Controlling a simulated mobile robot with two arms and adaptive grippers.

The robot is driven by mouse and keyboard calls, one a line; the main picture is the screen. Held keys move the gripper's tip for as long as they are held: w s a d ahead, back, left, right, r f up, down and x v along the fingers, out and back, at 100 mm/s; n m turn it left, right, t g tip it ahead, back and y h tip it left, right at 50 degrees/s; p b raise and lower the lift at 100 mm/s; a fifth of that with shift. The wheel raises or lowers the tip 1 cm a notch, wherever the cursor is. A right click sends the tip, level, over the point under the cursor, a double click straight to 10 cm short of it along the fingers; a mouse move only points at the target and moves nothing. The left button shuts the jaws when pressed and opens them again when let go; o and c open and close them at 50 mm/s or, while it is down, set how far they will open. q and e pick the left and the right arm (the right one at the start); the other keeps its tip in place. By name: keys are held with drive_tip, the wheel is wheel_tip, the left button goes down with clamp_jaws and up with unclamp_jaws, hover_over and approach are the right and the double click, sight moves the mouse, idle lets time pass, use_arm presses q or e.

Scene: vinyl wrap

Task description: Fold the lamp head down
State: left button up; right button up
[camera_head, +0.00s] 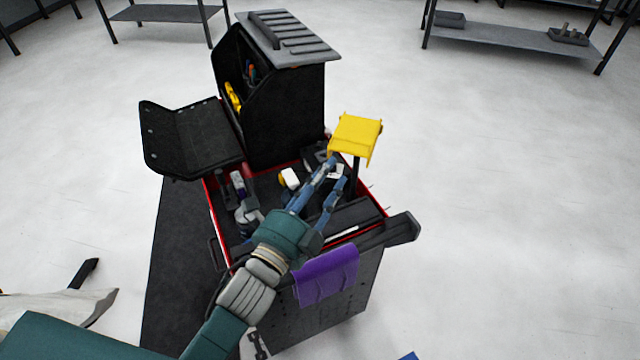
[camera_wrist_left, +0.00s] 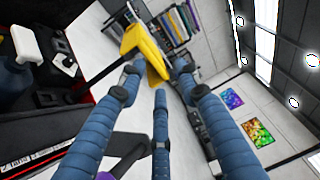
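The yellow lamp head (camera_head: 355,136) sits on top of a dark upright post (camera_head: 355,174) at the right side of the tool cart. My left gripper (camera_head: 339,164) reaches over the cart from the front, with its blue fingers just below and left of the lamp head. In the left wrist view the lamp head (camera_wrist_left: 152,57) shows beyond and partly between the spread fingertips (camera_wrist_left: 158,80). The left gripper is open. I cannot tell whether a finger touches the lamp. My right gripper is not in view.
The red-edged cart tray (camera_head: 214,211) holds several tools and a white-topped bottle (camera_head: 289,178). A black cabinet (camera_head: 290,110) stands behind, with an open flap (camera_head: 190,135) at left. A purple cloth (camera_head: 328,277) hangs at the front. The floor right of the cart is clear.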

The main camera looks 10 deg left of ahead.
use_arm(q)
drive_tip(key=shift+v, duration=1.25)
drive_tip(key=shift+r, duration=0.1)
